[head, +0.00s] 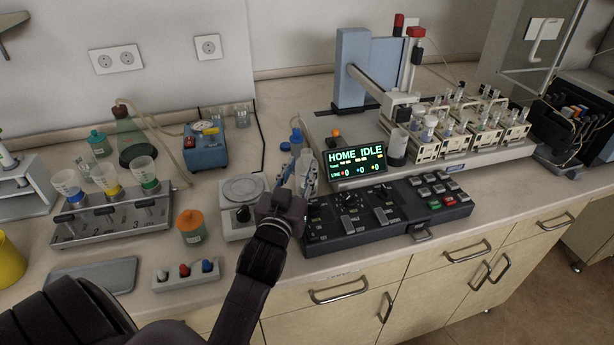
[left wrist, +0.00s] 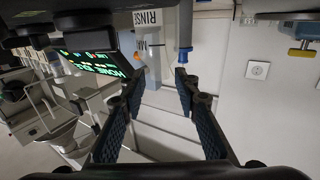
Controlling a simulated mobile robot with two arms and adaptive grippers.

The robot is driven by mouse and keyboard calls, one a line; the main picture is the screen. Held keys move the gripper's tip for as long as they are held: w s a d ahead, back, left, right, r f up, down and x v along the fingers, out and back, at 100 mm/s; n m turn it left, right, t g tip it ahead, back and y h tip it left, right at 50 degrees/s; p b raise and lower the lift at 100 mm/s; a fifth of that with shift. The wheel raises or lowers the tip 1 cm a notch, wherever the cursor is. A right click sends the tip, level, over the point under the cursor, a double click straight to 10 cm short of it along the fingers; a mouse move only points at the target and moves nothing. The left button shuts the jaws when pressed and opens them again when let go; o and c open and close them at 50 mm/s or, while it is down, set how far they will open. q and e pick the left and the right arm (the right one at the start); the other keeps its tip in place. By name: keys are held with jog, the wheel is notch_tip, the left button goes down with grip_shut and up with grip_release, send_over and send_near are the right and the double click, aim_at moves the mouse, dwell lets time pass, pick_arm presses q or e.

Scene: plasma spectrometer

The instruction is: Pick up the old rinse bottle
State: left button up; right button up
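My left gripper (head: 297,170) is over the counter between the white balance and the keypad panel. Its fingers are open and apart in the left wrist view (left wrist: 157,85); I see nothing gripped between them. Just beyond it in the head view is a small bottle with a blue top (head: 296,138), partly hidden by the fingers. In the left wrist view a slim blue-ended shape (left wrist: 185,45) stands beyond the fingertips. Beside it is a pale surface with a label reading RINSE (left wrist: 148,18). I cannot tell which bottle is the old one. My right gripper is not in view.
The balance (head: 243,190) is left of the gripper, the keypad panel (head: 385,212) right of it. The lit display (head: 355,161) reads HOME IDLE. A blue device (head: 205,147) and an orange-lidded jar (head: 191,228) are to the left.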

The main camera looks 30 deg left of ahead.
aim_at(305, 158)
pick_arm(q)
jog(key=x, duration=0.3)
jog(key=shift+w+r+p, duration=0.1)
jog(key=shift+w+p, duration=0.15)
jog(key=shift+p, duration=0.05)
jog(key=shift+w+a, duration=0.15)
jog(key=shift+w, duration=0.1)
jog(key=shift+c, duration=1.5)
grip_shut()
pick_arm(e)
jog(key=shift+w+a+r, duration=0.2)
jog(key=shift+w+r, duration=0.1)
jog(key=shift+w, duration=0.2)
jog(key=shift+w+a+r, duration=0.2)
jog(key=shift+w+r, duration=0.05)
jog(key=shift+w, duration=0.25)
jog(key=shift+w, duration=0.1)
